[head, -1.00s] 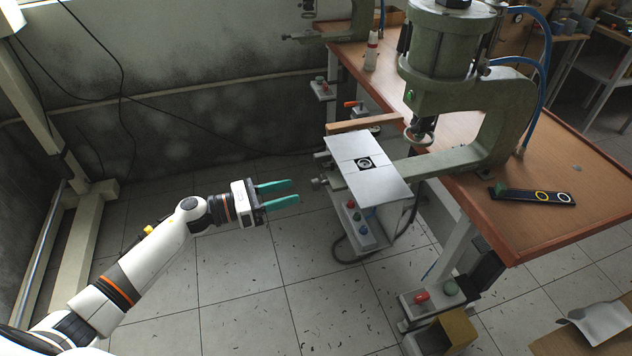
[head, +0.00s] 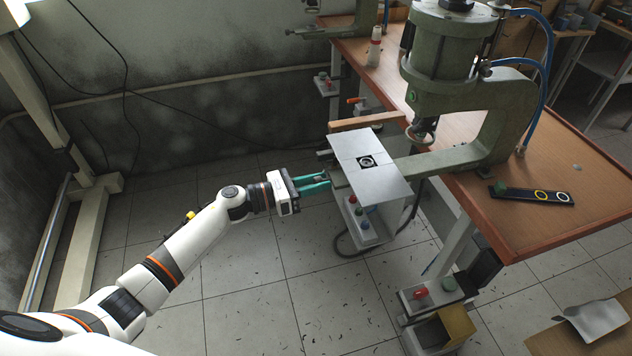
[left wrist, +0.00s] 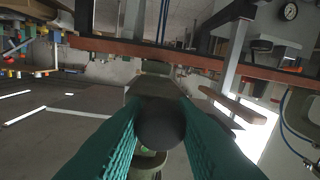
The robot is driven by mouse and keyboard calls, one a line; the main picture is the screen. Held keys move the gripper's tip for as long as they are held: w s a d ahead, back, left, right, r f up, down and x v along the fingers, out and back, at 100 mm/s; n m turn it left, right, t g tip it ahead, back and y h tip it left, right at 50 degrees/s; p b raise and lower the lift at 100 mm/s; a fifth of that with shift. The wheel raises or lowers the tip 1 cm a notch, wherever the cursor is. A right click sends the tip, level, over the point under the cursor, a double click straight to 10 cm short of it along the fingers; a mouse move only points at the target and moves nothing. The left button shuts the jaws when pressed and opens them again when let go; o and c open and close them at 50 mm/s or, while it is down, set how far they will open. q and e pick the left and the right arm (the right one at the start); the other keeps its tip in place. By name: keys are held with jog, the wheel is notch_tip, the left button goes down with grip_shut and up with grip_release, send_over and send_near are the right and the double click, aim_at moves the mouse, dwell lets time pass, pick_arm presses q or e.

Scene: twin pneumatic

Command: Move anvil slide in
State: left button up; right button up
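The green pneumatic press (head: 447,55) stands on the table edge, its arm reaching left under a pale plate (head: 388,188) with a black-and-white mark. The anvil slide's front end shows left of the plate. Its dark round knob (left wrist: 160,123) lies between my left gripper's teal fingers in the left wrist view, with a finger against each side. In the head view my left gripper (head: 327,182) is closed around the knob, which the fingers mostly hide. My right gripper is not in view.
A control box with coloured buttons (head: 362,224) hangs below the plate. The wooden table (head: 560,190) carries a black strip with rings (head: 533,196) and a white bottle (head: 375,48).

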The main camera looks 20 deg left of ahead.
pick_arm(q)
grip_shut()
jog(key=shift+w+d+f+b, duration=0.1)
jog(key=shift+w+d+b, duration=0.1)
jog(key=shift+d+b, duration=0.1)
jog(key=b+x, duration=0.5)
jog(key=x, duration=0.7)
jog(key=shift+s+d, duration=0.1)
jog(key=shift+s, duration=0.15)
jog(key=shift+d+b, duration=0.15)
jog(key=shift+b, duration=0.15)
jog(key=shift+r, duration=0.2)
jog(key=shift+o, duration=2)
grip_release()
jog(key=o, duration=0.4)
jog(key=shift+w+d+f, duration=0.1)
jog(key=shift+w, duration=0.05)
